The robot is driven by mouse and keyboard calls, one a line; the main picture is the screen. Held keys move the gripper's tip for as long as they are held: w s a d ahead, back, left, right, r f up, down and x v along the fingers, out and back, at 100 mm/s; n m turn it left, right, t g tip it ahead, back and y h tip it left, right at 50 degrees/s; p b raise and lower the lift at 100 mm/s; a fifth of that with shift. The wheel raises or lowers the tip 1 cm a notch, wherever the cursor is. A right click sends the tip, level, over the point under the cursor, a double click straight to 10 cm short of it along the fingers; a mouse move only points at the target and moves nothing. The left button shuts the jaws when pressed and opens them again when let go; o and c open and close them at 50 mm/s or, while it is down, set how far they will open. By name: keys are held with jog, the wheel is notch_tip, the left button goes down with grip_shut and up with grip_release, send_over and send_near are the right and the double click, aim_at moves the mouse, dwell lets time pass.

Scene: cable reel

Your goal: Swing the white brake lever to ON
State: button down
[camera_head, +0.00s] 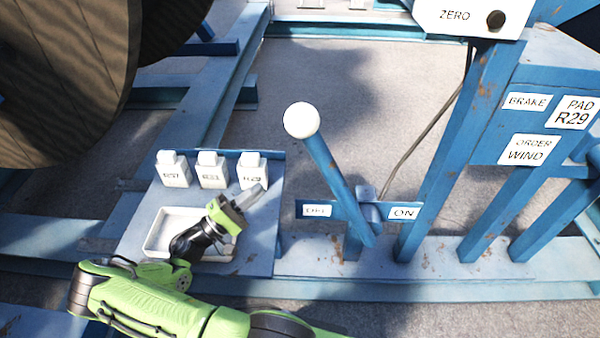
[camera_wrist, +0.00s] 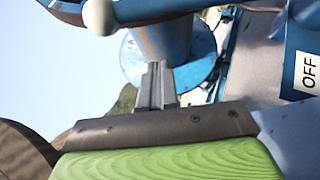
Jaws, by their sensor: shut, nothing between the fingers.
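The brake lever is a blue bar with a white ball knob (camera_head: 301,120). It leans to the left, its top over the OFF side, and its foot is on the blue frame. The OFF plate (camera_head: 316,211) is left of the pivot and the ON plate (camera_head: 403,213) right of it. My gripper (camera_head: 262,189) is shut and empty, left of the lever and lower than the knob, apart from the bar. In the wrist view the closed fingers (camera_wrist: 157,85) point up the picture, with the white knob (camera_wrist: 100,15) at the top and the OFF plate (camera_wrist: 307,73) at right.
Three white labelled blocks (camera_head: 211,170) stand behind my gripper on a grey-blue shelf with a white tray (camera_head: 160,243). A blue post (camera_head: 450,150) rises right of the lever, with BRAKE, PAD R29 and ORDER WIND plates. A large wooden reel (camera_head: 60,80) is at upper left.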

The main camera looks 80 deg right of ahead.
jog(key=shift+r, duration=0.1)
jog(key=s+a+b+x, duration=0.1)
jog(key=s+a+x, duration=0.1)
jog(key=x, duration=1.1)
jog(key=shift+r, duration=0.2)
